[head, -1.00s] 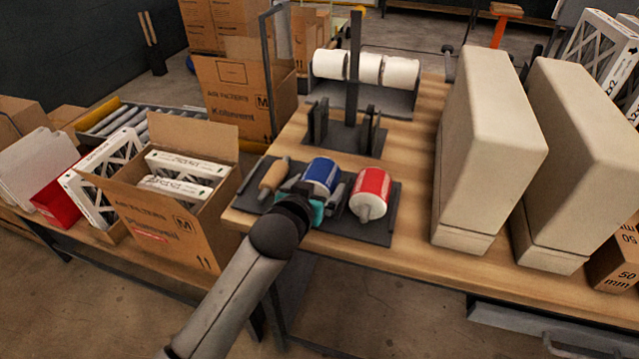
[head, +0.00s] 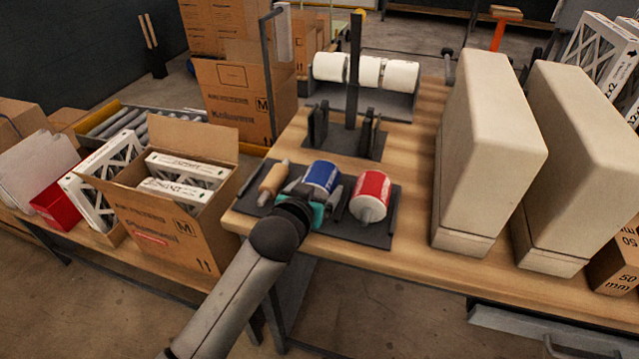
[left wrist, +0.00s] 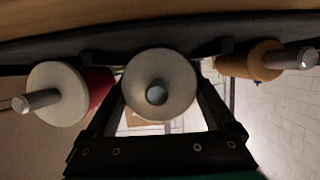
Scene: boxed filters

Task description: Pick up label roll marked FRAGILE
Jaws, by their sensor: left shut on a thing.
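A blue label roll with white ends (head: 321,176) lies in the middle of a dark rack (head: 378,238) at the table's near left corner. My left gripper (head: 312,190) has its fingers on either side of this roll and is shut on it. In the left wrist view the pale round end of the held roll (left wrist: 160,75) sits between the fingers. A red label roll (head: 372,187) lies just to the right, and a tan roll (head: 273,178) to the left; both are apart from the gripper. I cannot read FRAGILE on any roll. My right gripper is out of view.
A dark stand with a tall post (head: 354,90) and several white rolls (head: 368,70) are behind the rack. Two tall beige blocks (head: 488,150) stand to the right. An open carton of filters (head: 165,235) is at left. Bare wood lies right of the rack.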

